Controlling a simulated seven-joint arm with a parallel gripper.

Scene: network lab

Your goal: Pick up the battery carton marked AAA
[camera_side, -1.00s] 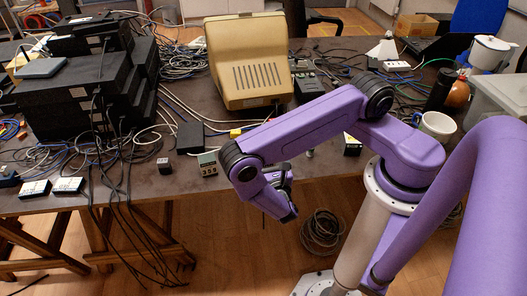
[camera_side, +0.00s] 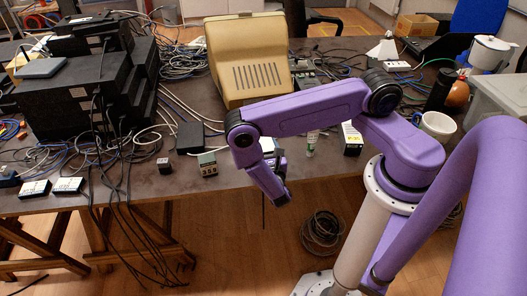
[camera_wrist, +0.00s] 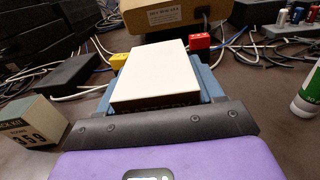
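A carton with a plain white top (camera_wrist: 155,72) is just past my gripper in the wrist view. Its front carries dark lettering that seems to read BATTERY, partly cut off by my gripper's black edge. A blue-grey shape shows around it. In the side view the carton (camera_side: 267,145) is on the table near the front edge, partly behind my arm. My gripper (camera_side: 282,195) hangs in front of the table edge; its fingers cannot be made out. No AAA mark is readable. Two white-and-black boxes, one left (camera_side: 35,188) and one right (camera_side: 69,185), lie at the table's left front.
A beige box marked 359 (camera_wrist: 30,125) stands left of the carton, a white tube (camera_wrist: 307,92) right. A dark box with a yellow-green label (camera_side: 352,140) stands further right.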

